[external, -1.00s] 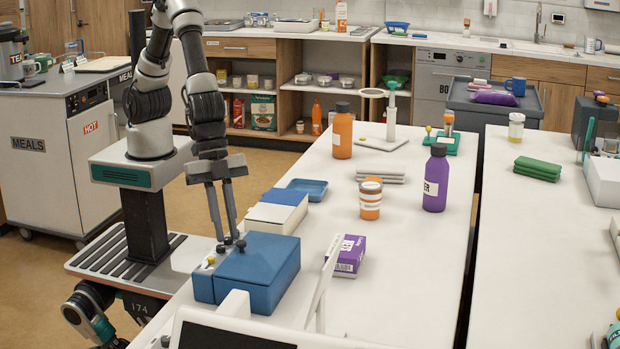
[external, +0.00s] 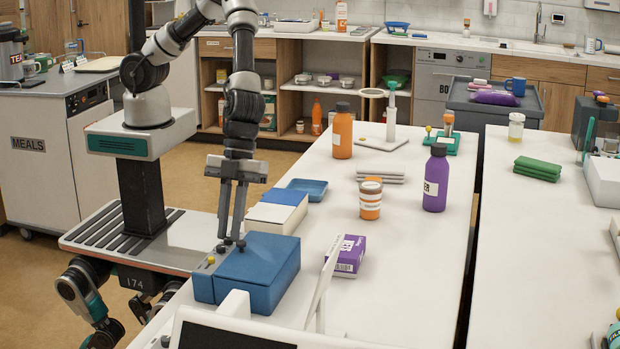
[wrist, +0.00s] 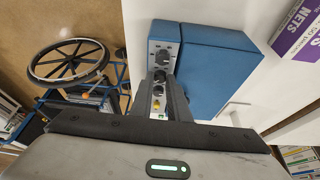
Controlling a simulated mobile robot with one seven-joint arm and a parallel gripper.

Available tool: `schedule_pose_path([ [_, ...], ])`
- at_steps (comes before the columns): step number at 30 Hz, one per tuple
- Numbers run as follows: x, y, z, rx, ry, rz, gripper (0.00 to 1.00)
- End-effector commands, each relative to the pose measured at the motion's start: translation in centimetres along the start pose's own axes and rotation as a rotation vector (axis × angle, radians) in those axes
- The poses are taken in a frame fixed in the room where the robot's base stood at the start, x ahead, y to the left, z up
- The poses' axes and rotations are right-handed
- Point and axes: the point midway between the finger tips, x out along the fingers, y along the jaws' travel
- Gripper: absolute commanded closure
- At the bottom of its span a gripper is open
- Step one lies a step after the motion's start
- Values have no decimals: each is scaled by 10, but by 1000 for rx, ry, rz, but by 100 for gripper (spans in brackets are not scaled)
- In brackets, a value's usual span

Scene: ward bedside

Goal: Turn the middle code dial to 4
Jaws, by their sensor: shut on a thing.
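The blue box (external: 258,270) stands at the near left end of the white table. It also shows in the wrist view (wrist: 215,75). A grey strip (wrist: 155,47) along its left side carries a row of dark dials. One dark dial (wrist: 163,58) shows clear beyond my fingertips. My gripper (external: 231,246) points down at the strip and is shut on a dial, which looks like the middle one. In the wrist view my gripper (wrist: 161,78) covers much of that dial, so its number cannot be read. A yellow knob (wrist: 156,104) sits at the strip's near end.
A blue and white box (external: 278,211) stands just behind the blue box. A purple and white carton (external: 347,256) lies to its right. A pale upright panel (external: 322,285) and a dark screen (external: 235,338) stand close in front. The table's right part is freer.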

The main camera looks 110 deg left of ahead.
Motion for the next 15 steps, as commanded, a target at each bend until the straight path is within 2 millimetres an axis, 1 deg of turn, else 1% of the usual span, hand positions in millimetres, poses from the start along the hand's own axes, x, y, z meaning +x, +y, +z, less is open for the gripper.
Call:
schedule_pose_path([
  [6,0,0,2,45,-3,20,100],
  [15,1,0,2,54,-4,25,100],
])
